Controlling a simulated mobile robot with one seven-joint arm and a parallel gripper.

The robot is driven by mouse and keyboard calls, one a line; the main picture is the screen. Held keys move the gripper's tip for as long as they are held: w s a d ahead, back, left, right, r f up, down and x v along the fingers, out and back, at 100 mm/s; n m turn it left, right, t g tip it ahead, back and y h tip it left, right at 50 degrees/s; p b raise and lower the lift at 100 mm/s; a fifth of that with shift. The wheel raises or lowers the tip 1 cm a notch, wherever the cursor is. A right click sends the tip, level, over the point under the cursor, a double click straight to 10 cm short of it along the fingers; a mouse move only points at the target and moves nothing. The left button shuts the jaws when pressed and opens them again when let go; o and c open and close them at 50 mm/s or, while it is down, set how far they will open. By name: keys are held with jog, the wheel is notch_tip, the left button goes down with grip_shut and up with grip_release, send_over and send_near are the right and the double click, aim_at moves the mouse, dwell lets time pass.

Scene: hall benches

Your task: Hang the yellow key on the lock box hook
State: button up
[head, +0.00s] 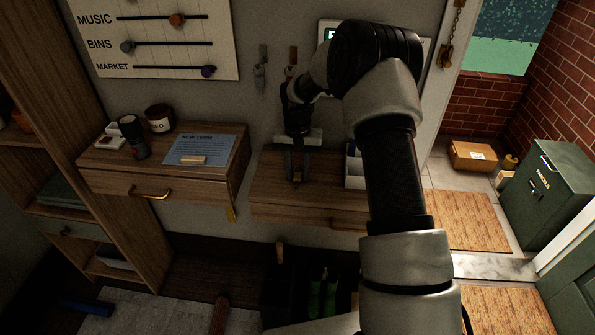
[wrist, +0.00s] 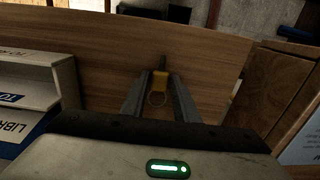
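My gripper (wrist: 161,78) looks shut on the key. In the head view, my gripper (head: 297,178) points down over the right wooden drawer shelf (head: 268,188); the key is not clear there. Two small hooks on the wall, a left one (head: 263,52) and a right one (head: 293,55), stand above. I cannot tell which thing is the lock box hook.
A left drawer unit (head: 105,158) bears a torch (head: 132,135), a jar (head: 160,118) and a blue sheet (head: 205,149). A white holder (head: 354,168) stands right of my gripper. A chain (head: 446,55) hangs by the doorway. A green parcel box (head: 550,195) stands outside.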

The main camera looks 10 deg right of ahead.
grip_shut()
jog(key=shift+r+p, duration=2.35)
jog(key=shift+r, duration=1.65)
